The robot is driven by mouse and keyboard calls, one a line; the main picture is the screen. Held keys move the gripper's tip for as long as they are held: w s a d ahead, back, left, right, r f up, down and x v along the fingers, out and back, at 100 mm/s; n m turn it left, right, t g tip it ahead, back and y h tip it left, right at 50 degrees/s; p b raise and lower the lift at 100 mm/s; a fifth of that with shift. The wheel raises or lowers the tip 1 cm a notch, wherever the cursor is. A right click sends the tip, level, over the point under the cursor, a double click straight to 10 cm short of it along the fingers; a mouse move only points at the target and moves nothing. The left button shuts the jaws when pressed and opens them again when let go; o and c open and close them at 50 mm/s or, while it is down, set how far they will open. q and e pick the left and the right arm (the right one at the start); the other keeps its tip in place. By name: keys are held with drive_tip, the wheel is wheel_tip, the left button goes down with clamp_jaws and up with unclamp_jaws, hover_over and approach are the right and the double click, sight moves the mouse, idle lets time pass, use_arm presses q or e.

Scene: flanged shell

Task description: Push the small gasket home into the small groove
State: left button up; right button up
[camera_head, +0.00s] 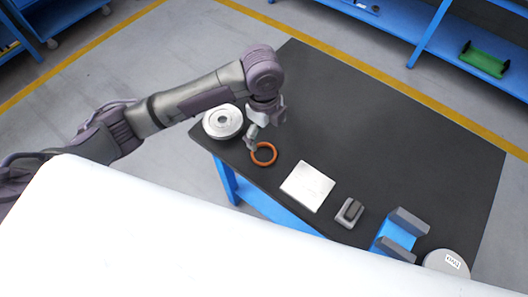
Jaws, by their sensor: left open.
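An orange ring (264,154), the only gasket-like ring I can make out, lies on the dark table near its left edge. A silver round flanged shell (222,122) sits at the table's left corner, left of the ring. Its grooves are too small to make out, and no gasket shows in them. My left gripper (256,138) is open, pointing down just above the ring's upper left edge and right of the shell. I cannot tell whether its finger touches the ring. My right gripper is not in view.
Right of the ring along the dark table (390,150) are a pale square plate (307,186), a small grey block (349,212), a blue cradle (396,236) with grey sides, and a labelled grey disc (446,262). The table's far part is clear. Blue shelves stand behind.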

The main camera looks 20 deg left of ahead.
use_arm(q)
drive_tip(key=a, duration=0.1)
hover_over(263, 155)
drive_tip(key=shift+m+y, duration=0.3)
drive_tip(key=shift+m, duration=0.1)
drive_tip(key=f, duration=0.7)
drive_tip(key=shift+s+p, duration=0.2)
drive_tip(key=shift+p, duration=0.2)
drive_tip(key=shift+w+d+f+p, duration=0.1)
drive_tip(key=shift+f+p, duration=0.2)
drive_tip(key=shift+f, duration=1.1)
drive_tip(key=shift+w+f+p, duration=0.1)
drive_tip(key=shift+f+p, duration=0.2)
drive_tip(key=shift+f, duration=1.1)
drive_tip(key=c, duration=1.2)
drive_tip(key=shift+r, duration=0.1)
